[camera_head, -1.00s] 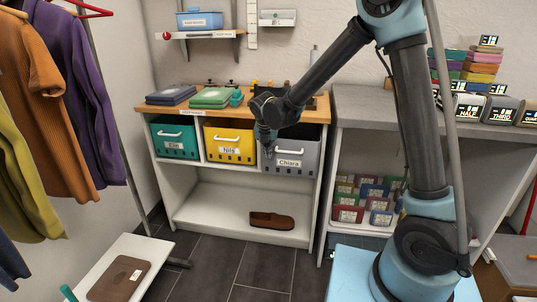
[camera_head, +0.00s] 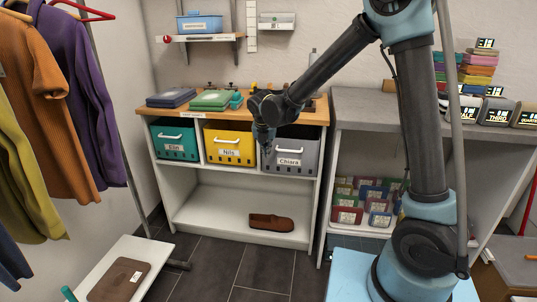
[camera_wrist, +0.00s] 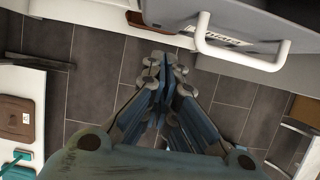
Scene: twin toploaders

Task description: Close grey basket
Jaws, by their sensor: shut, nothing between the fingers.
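The grey basket (camera_head: 301,152) labelled Chiara sits in the right compartment of the wooden-topped shelf, right of the yellow basket. In the wrist view my gripper (camera_wrist: 172,70) is shut and empty. There the grey basket (camera_wrist: 180,22) with its white handle (camera_wrist: 240,50) shows at the top right, close to the fingertips; I cannot tell whether they touch it.
The yellow basket (camera_head: 229,143) labelled Nils and the teal basket (camera_head: 174,139) labelled Elin fill the other compartments. A brown shoe (camera_head: 271,222) lies on the lower shelf. A low white bench (camera_head: 140,250) stands front left. The dark tiled floor (camera_head: 262,272) before the shelf is clear.

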